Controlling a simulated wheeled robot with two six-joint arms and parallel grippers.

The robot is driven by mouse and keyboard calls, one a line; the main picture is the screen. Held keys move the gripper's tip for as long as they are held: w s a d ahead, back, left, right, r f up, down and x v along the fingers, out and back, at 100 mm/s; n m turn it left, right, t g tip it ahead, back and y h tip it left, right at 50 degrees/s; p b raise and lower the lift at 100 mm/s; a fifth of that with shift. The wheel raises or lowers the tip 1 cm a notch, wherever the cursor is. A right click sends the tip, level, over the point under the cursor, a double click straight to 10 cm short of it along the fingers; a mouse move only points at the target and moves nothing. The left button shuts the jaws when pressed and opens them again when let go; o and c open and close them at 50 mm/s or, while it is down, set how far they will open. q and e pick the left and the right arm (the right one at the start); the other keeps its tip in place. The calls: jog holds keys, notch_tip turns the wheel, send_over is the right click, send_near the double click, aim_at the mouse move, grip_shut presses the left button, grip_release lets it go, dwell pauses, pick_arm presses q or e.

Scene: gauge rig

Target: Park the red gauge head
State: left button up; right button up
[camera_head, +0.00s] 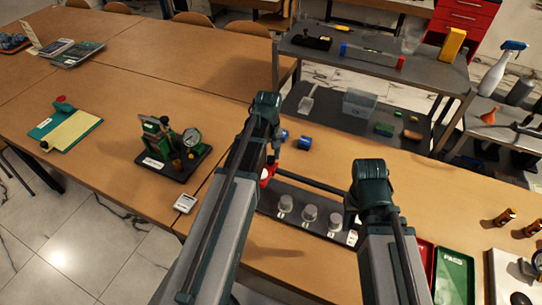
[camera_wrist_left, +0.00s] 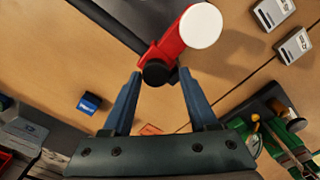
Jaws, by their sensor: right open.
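The red gauge head (camera_head: 267,174) is at the left end of a dark rig base (camera_head: 272,207) carrying several grey cylinders. In the left wrist view the gauge head (camera_wrist_left: 172,48) has a round white face and a black knob (camera_wrist_left: 156,73).
A green dial gauge stand (camera_head: 172,148) stands left of my left arm. A small white-faced block (camera_head: 185,203) lies near the front edge. A green tray (camera_head: 455,275) is at right. The left table is largely clear.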

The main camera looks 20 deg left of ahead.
pick_arm(q)
jog(key=shift+o, duration=0.6)
jog(key=shift+r, duration=0.1)
jog(key=shift+d+r, duration=0.1)
jog(key=shift+r, duration=0.1)
notch_tip(320, 180, up, 13)
jog(key=p, duration=1.3)
jog(key=shift+r+p, duration=0.15)
jog(key=shift+p, duration=0.25)
